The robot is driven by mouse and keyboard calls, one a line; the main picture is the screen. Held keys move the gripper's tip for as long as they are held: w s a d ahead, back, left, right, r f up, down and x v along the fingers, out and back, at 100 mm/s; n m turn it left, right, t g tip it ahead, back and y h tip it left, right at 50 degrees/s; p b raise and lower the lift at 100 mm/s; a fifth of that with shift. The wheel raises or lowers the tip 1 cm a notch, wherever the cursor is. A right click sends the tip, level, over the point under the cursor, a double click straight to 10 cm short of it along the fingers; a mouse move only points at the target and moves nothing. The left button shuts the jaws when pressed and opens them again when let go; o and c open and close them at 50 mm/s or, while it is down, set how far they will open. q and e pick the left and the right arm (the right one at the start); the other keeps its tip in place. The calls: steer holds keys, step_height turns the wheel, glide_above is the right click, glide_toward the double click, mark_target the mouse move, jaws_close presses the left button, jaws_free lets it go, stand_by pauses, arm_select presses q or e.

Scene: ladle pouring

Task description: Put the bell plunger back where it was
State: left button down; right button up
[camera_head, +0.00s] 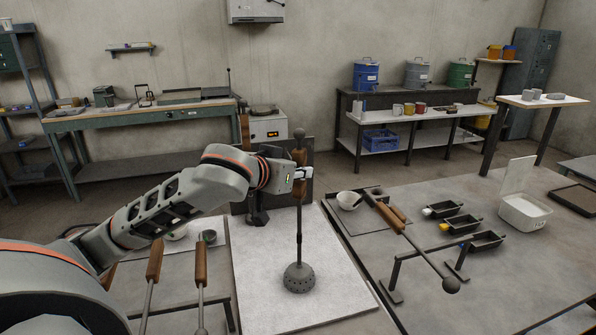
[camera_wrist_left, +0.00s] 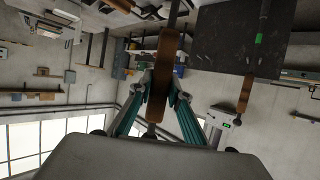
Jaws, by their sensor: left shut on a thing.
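The bell plunger has a long dark rod, a wooden handle and a dark perforated bell (camera_head: 298,278) at its lower end. My left gripper (camera_head: 303,173) is shut around its wooden handle, and the plunger hangs upright. The bell is over the white board (camera_head: 262,300); I cannot tell whether it touches the board. In the left wrist view the wooden handle (camera_wrist_left: 160,75) stands between the two fingers. My right gripper is in neither view.
A metal rest (camera_head: 420,255) to the right carries a long rod tool with a wooden handle (camera_head: 390,215). Small dark moulds (camera_head: 462,224) and a white tub (camera_head: 525,212) stand beyond it. Two wooden-handled tools (camera_head: 155,260) (camera_head: 201,268) stand at the left. A dark upright panel (camera_head: 275,195) is behind the plunger.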

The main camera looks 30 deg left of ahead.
arm_select(q)
steer(key=c, duration=1.9)
jaws_free()
steer(key=shift+f, duration=0.1)
